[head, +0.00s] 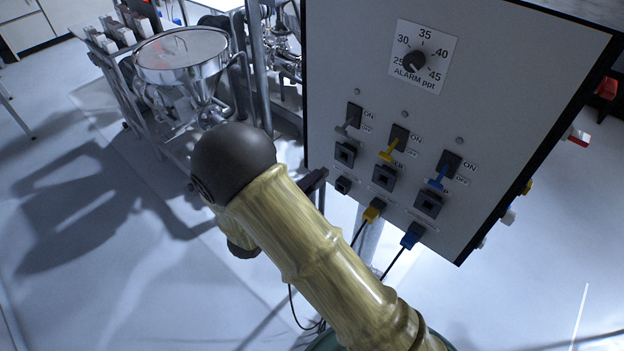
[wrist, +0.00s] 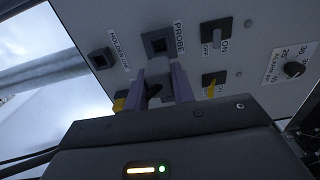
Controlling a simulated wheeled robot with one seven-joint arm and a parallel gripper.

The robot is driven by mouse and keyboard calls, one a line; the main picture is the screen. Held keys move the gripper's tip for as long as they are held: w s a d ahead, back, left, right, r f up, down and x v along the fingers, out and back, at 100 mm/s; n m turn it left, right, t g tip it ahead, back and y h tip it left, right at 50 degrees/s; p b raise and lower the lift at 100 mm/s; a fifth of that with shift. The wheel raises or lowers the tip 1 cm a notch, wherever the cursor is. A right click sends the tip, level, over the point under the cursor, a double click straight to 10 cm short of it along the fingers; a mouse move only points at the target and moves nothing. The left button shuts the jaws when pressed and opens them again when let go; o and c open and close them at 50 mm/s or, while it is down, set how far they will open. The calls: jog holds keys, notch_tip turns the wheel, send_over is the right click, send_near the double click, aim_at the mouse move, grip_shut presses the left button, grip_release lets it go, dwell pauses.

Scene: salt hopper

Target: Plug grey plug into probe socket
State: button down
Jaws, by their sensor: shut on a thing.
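The probe socket (wrist: 158,43) is a square black opening beside the PROBE label in the wrist view; it also shows below the grey switch in the head view (head: 345,154). My gripper (wrist: 158,75) has its two purple fingers shut on the grey plug (wrist: 156,86), which shows only in part between them. The fingertips are just below the socket in the picture, and the plug appears apart from it; the exact gap is hard to judge. In the head view my arm hides most of the gripper and the plug.
The grey holder (head: 343,185) below the probe socket is empty. A yellow plug (head: 374,210) and a blue plug (head: 412,235) sit in the panel's (head: 500,130) lower row, their cables hanging down. Grey (head: 349,125), yellow (head: 392,148) and blue (head: 438,178) switch levers stick out above the sockets.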

aim_at(327, 171)
jog(key=shift+w, duration=0.1)
jog(key=shift+a, duration=0.15)
jog(key=shift+d+f+b, duration=0.1)
jog(key=shift+d+b, duration=0.25)
jog(key=shift+b, duration=0.2)
jog(key=shift+b+x, duration=0.75)
jog(key=shift+x, duration=1.8)
jog(key=shift+b, duration=1.25)
jog(key=shift+b+x, duration=0.85)
jog(key=shift+x, duration=0.9)
jog(key=c, duration=0.6)
grip_release()
